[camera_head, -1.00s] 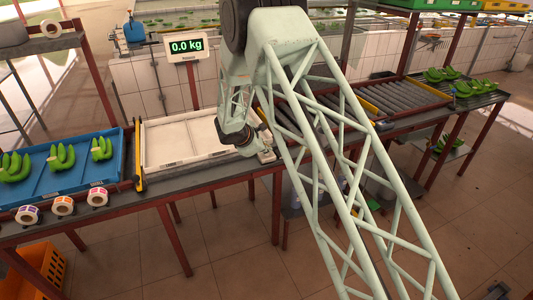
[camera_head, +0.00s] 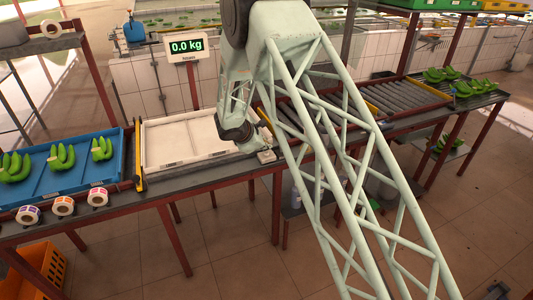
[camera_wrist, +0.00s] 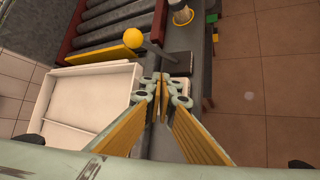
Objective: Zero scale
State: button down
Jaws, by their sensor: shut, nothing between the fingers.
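The scale's display (camera_head: 188,46) stands on a post behind the counter and reads 0.0 kg in green. The scale's white tray-like platform (camera_head: 180,142) looks empty; part of it also shows at the left of the wrist view (camera_wrist: 85,105). My gripper (camera_wrist: 161,82) is shut, with nothing visible between the fingers, and points down over the counter beside the platform's right end. I cannot tell whether the fingertips touch anything. In the head view my arm partly hides this spot.
A blue tray (camera_head: 75,190) with green banana bunches stands left of the scale. Label rolls (camera_head: 63,205) line the front edge. A roller conveyor (camera_head: 400,95) runs to the right. A yellow ball on a rod (camera_wrist: 133,38) rises close to the gripper.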

aim_at(268, 153)
jog(key=shift+r+p, duration=0.8)
jog(key=shift+r, duration=1.65)
jog(key=shift+r, duration=0.1)
jog(key=shift+d+r, duration=0.2)
jog(key=s+d+r+m+g+h+b, duration=0.1)
jog(key=s+d+r+m, duration=0.3)
jog(key=s+d+r, duration=0.65)
jog(key=s+d+r+m+g, duration=0.2)
jog(key=s+d+r+m, duration=0.3)
jog(key=s+d+r, duration=0.5)
jog(key=s+d+r+m+g+y+b, duration=0.1)
jog(key=s+d+r+m, duration=0.2)
jog(key=s+d+r, duration=0.4)
jog(key=s+d+r+m, duration=0.2)
jog(key=s+r, duration=0.2)
jog(key=s, duration=0.6)
jog(key=s+a+m+y+b, duration=0.1)
jog(key=s+m+y, duration=0.1)
jog(key=s, duration=1.4)
jog(key=s+m+y, duration=0.2)
jog(key=s+m, duration=0.3)
jog(key=s, duration=1.2)
jog(key=shift+a+f+m+b, duration=0.3)
jog(key=shift+a+f+b, duration=0.05)
jog(key=shift+a+b, duration=0.05)
